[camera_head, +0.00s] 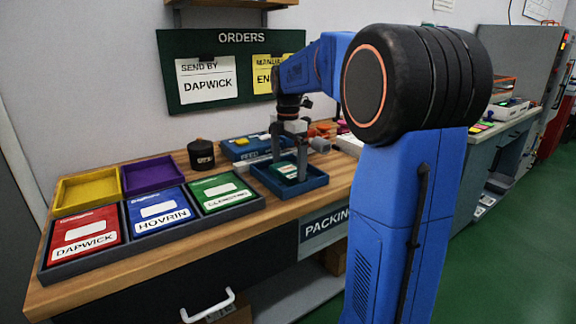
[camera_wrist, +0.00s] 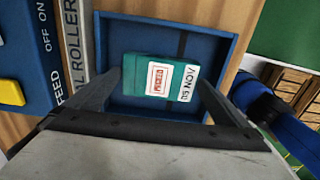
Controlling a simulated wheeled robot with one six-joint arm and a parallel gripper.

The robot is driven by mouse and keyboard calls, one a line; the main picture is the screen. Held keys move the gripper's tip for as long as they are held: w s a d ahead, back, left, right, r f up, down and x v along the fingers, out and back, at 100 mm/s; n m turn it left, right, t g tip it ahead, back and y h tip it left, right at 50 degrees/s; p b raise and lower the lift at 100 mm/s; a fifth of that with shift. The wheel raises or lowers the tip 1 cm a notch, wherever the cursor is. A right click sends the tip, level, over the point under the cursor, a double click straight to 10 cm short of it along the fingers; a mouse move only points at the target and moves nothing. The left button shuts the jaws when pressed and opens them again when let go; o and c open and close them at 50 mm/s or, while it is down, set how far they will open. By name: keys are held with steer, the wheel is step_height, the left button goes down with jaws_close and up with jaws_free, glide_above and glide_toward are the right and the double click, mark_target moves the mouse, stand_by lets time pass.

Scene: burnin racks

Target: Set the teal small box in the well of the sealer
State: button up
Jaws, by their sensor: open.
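The teal small box (camera_wrist: 158,78) lies flat, slightly turned, in a shallow blue tray-like well (camera_wrist: 116,107). It bears a white label reading "05 NOV" and a red-printed patch. The well also shows in the head view (camera_head: 262,186), with the box (camera_head: 287,171) in it. A blue machine (camera_wrist: 24,50) with a yellow button and FEED and ROLLER lettering, seemingly the sealer, adjoins the well; it is behind it in the head view (camera_head: 236,149). My gripper (camera_wrist: 159,82) is open over the well, one finger on each side of the box. Finger contact with the box is unclear.
A dark rack holds red DAPWICK (camera_head: 85,233), blue HOVRIN (camera_head: 158,213) and green (camera_head: 221,191) bins. Yellow (camera_head: 87,190) and purple (camera_head: 152,175) trays lie behind. A black round container (camera_head: 201,154) stands near the machine.

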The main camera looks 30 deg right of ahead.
mark_target(288, 169)
step_height(288, 169, up, 12)
steer(key=shift+f, duration=0.15)
steer(key=s+a+f+m+t, duration=0.1)
steer(key=s+a+f+m, duration=0.35)
steer(key=s, duration=0.35)
steer(key=s+a+f+m+t, duration=0.1)
steer(key=s+a+f+m, duration=0.2)
steer(key=s+a+m, duration=0.4)
steer(key=s+a+f+m+t, duration=0.2)
steer(key=s+a+f+m, duration=0.2)
steer(key=s+f, duration=1)
steer(key=s+m, duration=0.1)
steer(key=m, duration=0.2)
steer(key=shift+s+a+t, duration=0.15)
steer(key=shift+t, duration=0.25)
